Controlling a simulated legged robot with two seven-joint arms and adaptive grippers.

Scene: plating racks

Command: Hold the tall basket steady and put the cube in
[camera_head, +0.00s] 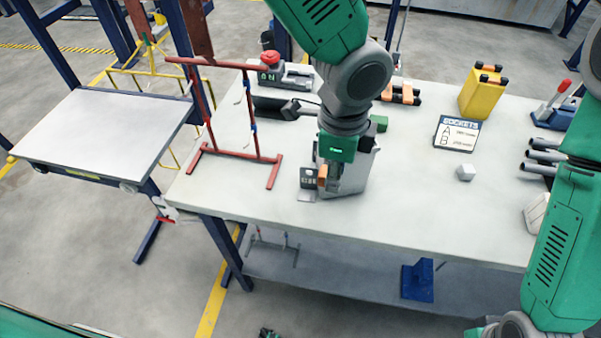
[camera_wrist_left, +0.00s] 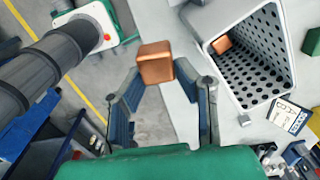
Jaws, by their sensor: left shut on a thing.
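The tall basket (camera_head: 357,172) is a grey metal box standing on the table near its front edge. In the left wrist view the basket (camera_wrist_left: 257,98) shows its open mouth and perforated inner walls. My left gripper (camera_head: 326,178) is just beside the basket, on its left in the head view and partly in front of it. It is shut on a copper-orange cube (camera_wrist_left: 155,62), held between the fingertips outside the basket mouth. The cube also shows in the head view (camera_head: 322,175). A smaller orange patch (camera_wrist_left: 222,44) shows inside the basket; I cannot tell if it is a reflection. My right gripper is out of view.
A red frame (camera_head: 232,155) stands to the left. A small pale block (camera_head: 465,172), a SOCKETS sign (camera_head: 457,134) and a yellow box (camera_head: 482,92) lie to the right. The table's middle right is mostly clear.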

